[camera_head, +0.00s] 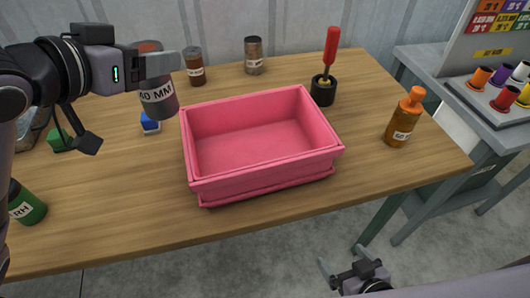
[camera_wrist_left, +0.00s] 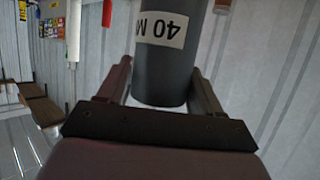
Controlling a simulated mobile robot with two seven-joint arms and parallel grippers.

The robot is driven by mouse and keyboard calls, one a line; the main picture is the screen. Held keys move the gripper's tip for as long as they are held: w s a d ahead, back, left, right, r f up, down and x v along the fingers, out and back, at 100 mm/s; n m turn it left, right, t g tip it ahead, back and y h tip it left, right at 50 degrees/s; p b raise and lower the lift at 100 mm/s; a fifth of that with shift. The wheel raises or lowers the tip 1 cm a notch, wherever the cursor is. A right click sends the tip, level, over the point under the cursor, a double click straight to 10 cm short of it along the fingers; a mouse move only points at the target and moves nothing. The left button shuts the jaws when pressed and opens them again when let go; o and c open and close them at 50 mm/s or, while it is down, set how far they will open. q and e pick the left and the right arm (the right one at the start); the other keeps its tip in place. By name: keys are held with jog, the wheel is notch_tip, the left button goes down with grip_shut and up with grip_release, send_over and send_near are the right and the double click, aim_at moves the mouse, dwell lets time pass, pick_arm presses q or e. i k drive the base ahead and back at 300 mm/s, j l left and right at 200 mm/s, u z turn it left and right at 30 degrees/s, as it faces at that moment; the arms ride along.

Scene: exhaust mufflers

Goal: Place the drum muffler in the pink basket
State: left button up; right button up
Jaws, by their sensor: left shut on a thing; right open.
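The drum muffler (camera_head: 158,98) is a dark grey cylinder with a white "40 MM" label. My left gripper (camera_head: 160,62) is shut on its upper part and holds it roughly upright, just left of the basket's back left corner. In the left wrist view the muffler (camera_wrist_left: 165,75) sits between the two fingers. The pink basket (camera_head: 265,176) stands empty on the wooden table, with its open top up. My right gripper (camera_head: 345,268) is open and empty, low in front of the table's front edge.
A brown jar (camera_head: 195,68), a spice-like jar (camera_head: 253,56) and a red-handled tool in a black holder (camera_head: 324,92) stand behind the basket. An orange bottle (camera_head: 402,120) stands right. A blue item (camera_head: 150,122) and green bottle (camera_head: 27,204) are left.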

aim_at(280, 151)
jog(key=i+l+u, duration=0.2)
jog(key=l, duration=0.55)
jog(key=l+u, duration=0.2)
jog(key=l, duration=0.6)
